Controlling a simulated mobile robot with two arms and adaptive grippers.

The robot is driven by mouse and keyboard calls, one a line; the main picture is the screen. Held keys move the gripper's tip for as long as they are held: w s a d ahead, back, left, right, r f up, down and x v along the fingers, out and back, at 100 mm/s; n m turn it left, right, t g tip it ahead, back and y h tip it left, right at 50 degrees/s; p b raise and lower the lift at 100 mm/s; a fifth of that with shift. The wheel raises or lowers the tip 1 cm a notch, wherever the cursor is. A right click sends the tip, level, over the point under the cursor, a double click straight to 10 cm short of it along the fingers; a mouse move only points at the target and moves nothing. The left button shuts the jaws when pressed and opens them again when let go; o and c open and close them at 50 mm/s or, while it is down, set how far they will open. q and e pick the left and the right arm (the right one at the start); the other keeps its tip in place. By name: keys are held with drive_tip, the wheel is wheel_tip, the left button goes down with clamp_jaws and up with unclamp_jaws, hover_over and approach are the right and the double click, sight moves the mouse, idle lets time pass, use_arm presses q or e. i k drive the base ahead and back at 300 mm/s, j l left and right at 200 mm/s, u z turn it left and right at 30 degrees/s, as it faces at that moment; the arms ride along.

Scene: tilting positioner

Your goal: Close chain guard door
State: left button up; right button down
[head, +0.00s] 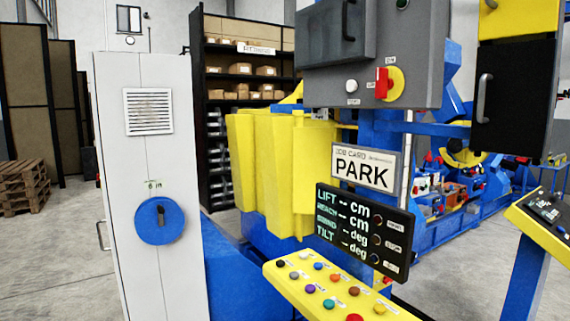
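No door in the head view is labelled as the chain guard door. At the upper right, a black panel door (515,105) with a grey vertical handle (483,98) hangs at a yellow housing (518,18). I cannot tell whether it is open or shut. A dark grey door (325,36) with a handle stands at the left of the grey control box (415,60), seemingly swung out from it. Neither of my grippers shows in this view.
A tall light-grey cabinet (118,200) with a blue round knob (160,221) stands at the left. A yellow pleated cover (280,170) is in the middle. A yellow button panel (330,290), a PARK sign (363,168) and a black display (362,232) are in front.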

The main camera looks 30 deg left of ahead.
sight(312, 146)
drive_tip(key=i+j+u, duration=0.15)
drive_tip(key=i+j, duration=0.3)
drive_tip(key=j, duration=0.3)
drive_tip(key=i+j+u, duration=0.1)
drive_tip(key=i+j, duration=0.35)
drive_tip(key=j, duration=0.25)
drive_tip(key=i+j+u, duration=0.15)
drive_tip(key=i+j, duration=0.35)
drive_tip(key=j, duration=0.15)
